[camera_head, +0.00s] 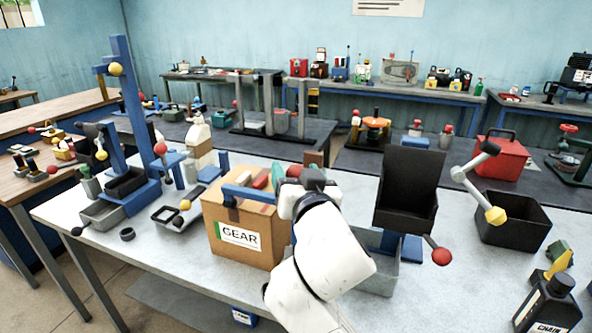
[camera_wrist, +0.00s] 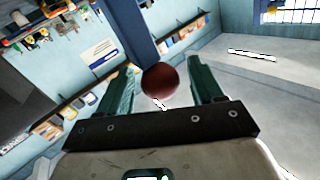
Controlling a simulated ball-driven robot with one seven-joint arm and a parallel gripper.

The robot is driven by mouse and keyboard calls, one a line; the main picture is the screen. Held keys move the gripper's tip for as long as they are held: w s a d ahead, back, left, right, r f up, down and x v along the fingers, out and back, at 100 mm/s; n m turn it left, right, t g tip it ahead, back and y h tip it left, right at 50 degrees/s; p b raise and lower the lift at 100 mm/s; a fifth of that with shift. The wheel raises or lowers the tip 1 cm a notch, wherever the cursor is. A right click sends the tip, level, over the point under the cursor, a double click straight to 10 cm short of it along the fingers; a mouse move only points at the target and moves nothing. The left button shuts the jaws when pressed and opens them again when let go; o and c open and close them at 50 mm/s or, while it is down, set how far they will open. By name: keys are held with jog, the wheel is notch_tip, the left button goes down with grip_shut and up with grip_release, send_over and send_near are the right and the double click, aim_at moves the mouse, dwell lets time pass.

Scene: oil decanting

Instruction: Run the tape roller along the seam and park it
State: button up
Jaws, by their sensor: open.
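A brown cardboard box (camera_head: 238,236) with a GEAR label stands on the light bench. A blue bar-like tool (camera_head: 250,193), which looks like the tape roller, lies across its top near a red part (camera_head: 261,181). My gripper (camera_head: 274,177) is over the box's right side, its green fingers partly hidden by my wrist. In the wrist view, my gripper (camera_wrist: 160,68) is open, with a dark red ball (camera_wrist: 160,80) between its fingers and a blue bar (camera_wrist: 127,30) beyond it. I cannot tell whether the fingers touch the ball. The seam is not clearly visible.
A blue frame (camera_head: 137,120) with trays stands left of the box. Right of my arm are a black tilted bin (camera_head: 408,188), a red-knobbed lever (camera_head: 441,256), a black tub (camera_head: 512,222) and a dark bottle (camera_head: 548,308).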

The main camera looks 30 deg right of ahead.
jog(key=shift+w+d, duration=0.1)
jog(key=shift+w, duration=0.1)
grip_shut()
dwell(0.6)
